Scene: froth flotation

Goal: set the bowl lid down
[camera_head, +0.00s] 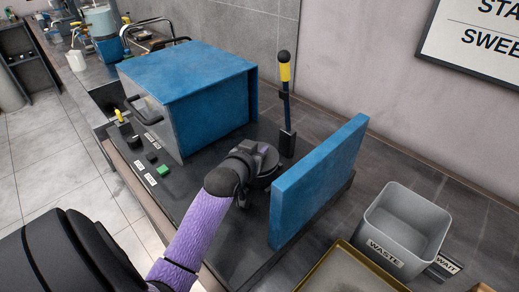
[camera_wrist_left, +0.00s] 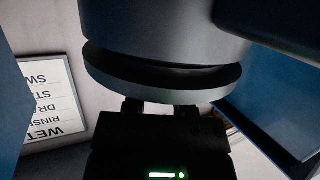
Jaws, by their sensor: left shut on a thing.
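My left gripper (camera_head: 262,160) reaches down between the blue box and the upright blue panel. In the left wrist view, which looks upside down, the gripper (camera_wrist_left: 160,108) is shut on the bowl lid (camera_wrist_left: 205,97), a grey disc with a pale rim. A grey metal cylinder (camera_wrist_left: 165,35), apparently the bowl, lies right beyond the lid, with a dark gap between them. I cannot tell whether they touch anywhere. In the head view my gripper and wrist hide most of this, and only a dark round edge shows. My right gripper is in neither view.
A blue box (camera_head: 190,80) stands behind my wrist, and a blue panel (camera_head: 320,180) stands close on the right. A grey waste bin (camera_head: 405,225) and a brass-rimmed tray (camera_head: 338,250) are at right.

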